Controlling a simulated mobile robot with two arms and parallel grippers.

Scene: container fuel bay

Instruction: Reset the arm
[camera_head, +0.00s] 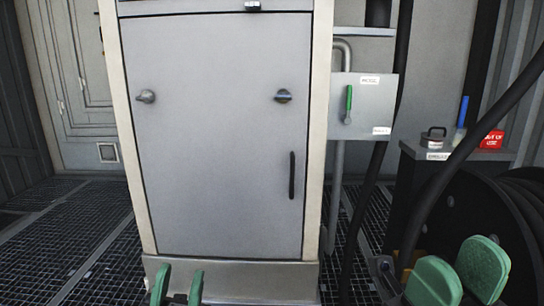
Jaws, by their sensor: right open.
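My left gripper (177,284) shows at the bottom edge, below and in front of the grey cabinet door. Its two green fingers stand apart with nothing between them. My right gripper (458,268) is at the lower right, in front of the dark hose reel. Its green fingers are open and empty. Most of both arms is out of view.
A grey cabinet (218,130) with two knobs and a black handle (292,175) stands ahead. A panel with a green lever (348,104) is beside it. A hose reel (480,205) and a shelf with a red sign (492,139) stand right. Grating floor (65,235) is clear at left.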

